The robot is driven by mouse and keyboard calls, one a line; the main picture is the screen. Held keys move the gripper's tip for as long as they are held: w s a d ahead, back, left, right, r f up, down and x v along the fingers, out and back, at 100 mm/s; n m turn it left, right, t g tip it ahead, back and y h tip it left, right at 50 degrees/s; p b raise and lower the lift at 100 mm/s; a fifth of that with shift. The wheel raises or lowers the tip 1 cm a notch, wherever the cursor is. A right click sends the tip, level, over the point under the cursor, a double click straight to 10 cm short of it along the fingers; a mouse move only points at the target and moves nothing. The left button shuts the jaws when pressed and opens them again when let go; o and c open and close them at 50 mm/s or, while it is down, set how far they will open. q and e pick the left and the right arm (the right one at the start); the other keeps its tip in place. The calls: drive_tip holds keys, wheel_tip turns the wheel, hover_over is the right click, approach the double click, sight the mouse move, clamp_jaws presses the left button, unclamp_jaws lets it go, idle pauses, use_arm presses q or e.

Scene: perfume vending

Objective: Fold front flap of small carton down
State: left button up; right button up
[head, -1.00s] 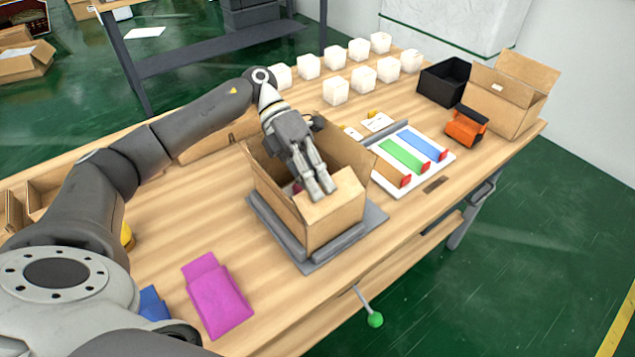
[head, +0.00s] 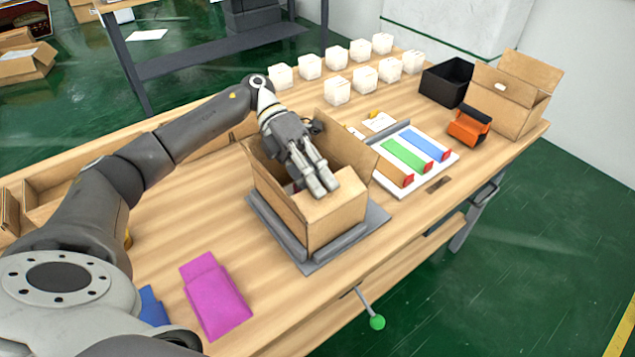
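The small carton (head: 338,225) sits on a grey platform (head: 362,240) near the table's front edge. Its front flap (head: 330,204) lies bent inward, nearly level over the front of the opening. The carton's inside is mostly hidden by the gripper. My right gripper is out of view.
A white tray (head: 392,189) with brown, green and blue strips lies right of the carton. An orange-and-black device (head: 469,127), a black bin (head: 446,83) and another open carton (head: 505,105) stand farther right. Several white boxes (head: 337,92) stand behind. A magenta pouch (head: 214,295) lies front left.

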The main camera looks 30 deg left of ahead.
use_arm(q)
wheel_tip(320, 180, up, 10)
drive_tip(key=shift+r, duration=0.1)
idle(0.6)
